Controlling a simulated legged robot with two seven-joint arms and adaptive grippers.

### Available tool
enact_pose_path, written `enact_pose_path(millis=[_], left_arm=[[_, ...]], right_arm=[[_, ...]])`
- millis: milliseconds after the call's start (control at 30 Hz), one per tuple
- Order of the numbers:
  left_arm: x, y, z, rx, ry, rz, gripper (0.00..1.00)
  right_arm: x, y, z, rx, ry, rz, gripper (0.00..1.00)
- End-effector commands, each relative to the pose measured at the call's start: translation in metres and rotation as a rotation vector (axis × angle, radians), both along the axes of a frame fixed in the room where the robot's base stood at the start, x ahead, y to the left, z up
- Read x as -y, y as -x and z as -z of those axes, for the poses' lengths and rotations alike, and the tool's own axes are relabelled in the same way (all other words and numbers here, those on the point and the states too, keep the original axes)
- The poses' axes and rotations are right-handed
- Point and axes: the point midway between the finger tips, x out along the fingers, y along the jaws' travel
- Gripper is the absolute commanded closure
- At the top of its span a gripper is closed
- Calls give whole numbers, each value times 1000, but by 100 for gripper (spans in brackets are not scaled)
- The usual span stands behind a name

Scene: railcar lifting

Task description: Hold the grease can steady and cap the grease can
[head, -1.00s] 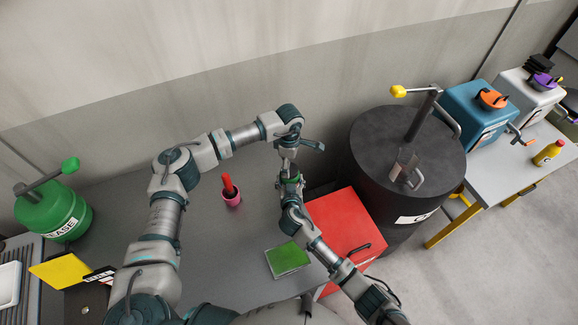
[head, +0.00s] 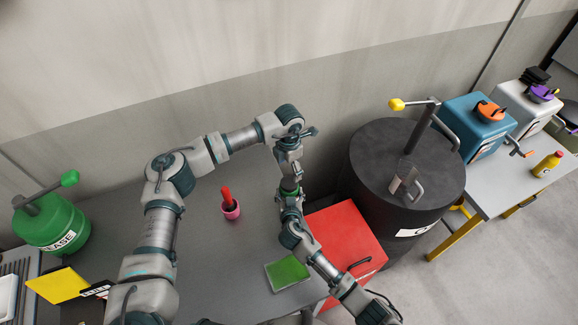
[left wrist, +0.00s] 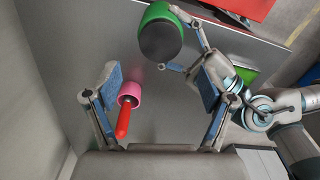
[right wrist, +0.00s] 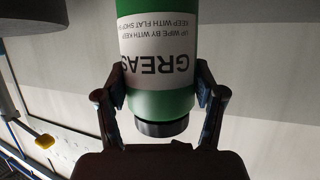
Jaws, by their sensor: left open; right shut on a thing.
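The green grease can (right wrist: 160,100) has a white label and a dark round end; its label reads upside down in the right wrist view. My right gripper (right wrist: 160,95) is shut on the can's sides near the dark end. I cannot tell whether the dark end is a separate cap. My left gripper (left wrist: 160,85) is open and empty, with the can beyond its fingers. In the head view it (head: 291,168) is close above the can.
A pink cup (head: 230,211) with a red-handled tool stands on the grey table (head: 200,260). A green pad (head: 287,272) lies near the table's front edge. A red box (head: 345,235) and a black drum (head: 372,165) stand to the right.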

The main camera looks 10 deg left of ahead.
Motion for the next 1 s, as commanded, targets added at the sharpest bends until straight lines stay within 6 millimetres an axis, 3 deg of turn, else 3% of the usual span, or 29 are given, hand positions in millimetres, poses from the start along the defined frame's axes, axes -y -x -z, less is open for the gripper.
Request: enact_pose_path(millis=[200,567,1000], left_arm=[[0,0,-5,0,-1,-173,18],[0,0,-4,-1,0,-182,18],[0,1,55,-3,-1,-182,18]], right_arm=[[1,1,3,-5,4,1,100],[1,1,3,-4,4,1,100],[1,1,3,-4,4,1,100]])
